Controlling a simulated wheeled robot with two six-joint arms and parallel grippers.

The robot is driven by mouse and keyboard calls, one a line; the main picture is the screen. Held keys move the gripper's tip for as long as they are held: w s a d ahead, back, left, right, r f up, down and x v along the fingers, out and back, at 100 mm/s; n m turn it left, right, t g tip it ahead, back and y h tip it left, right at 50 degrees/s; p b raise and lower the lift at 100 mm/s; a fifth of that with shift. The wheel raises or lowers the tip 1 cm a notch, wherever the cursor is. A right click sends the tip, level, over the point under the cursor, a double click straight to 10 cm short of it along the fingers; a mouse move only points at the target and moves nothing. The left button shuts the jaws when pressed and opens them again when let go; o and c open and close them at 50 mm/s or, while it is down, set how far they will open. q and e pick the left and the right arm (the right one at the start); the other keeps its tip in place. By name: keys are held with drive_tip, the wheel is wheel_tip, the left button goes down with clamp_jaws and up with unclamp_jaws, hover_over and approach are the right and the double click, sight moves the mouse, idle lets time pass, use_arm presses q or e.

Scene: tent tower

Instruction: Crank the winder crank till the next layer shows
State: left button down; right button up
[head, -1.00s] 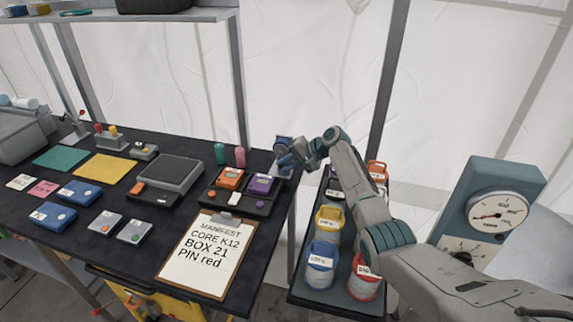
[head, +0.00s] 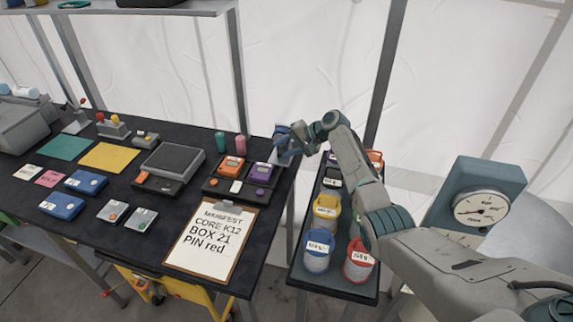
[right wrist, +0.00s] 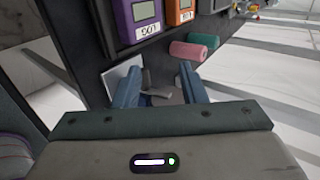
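My right gripper (head: 284,146) is at the right end of the dark table, just beyond the purple device. In the right wrist view its two blue fingers (right wrist: 160,88) stand apart. A small grey part (right wrist: 163,96) shows in the gap between them, low and partly hidden; I cannot tell whether it is the winder crank or whether a finger touches it. A pale plate (right wrist: 122,76) lies beside the left finger. I cannot make out the winder or its layer clearly in the head view, as the gripper covers that spot. My left gripper is not in view.
A purple device (head: 262,172) and an orange device (head: 235,166) stand in a dark tray near the gripper, with green (head: 220,141) and pink (head: 240,145) cylinders behind. A clipboard (head: 212,240) lies in front. Several buckets stand on a lower shelf right of the table.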

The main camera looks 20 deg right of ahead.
drive_tip(key=s+a+p, duration=0.2)
drive_tip(key=s+p, duration=0.2)
drive_tip(key=s, duration=0.3)
drive_tip(key=s+a+r+p, duration=0.1)
drive_tip(key=s+a+p, duration=0.1)
drive_tip(key=s+p, duration=0.2)
drive_tip(key=s, duration=0.3)
drive_tip(key=shift+a+r, duration=0.15)
drive_tip(key=shift+r, duration=0.1)
drive_tip(key=shift+w, duration=0.1)
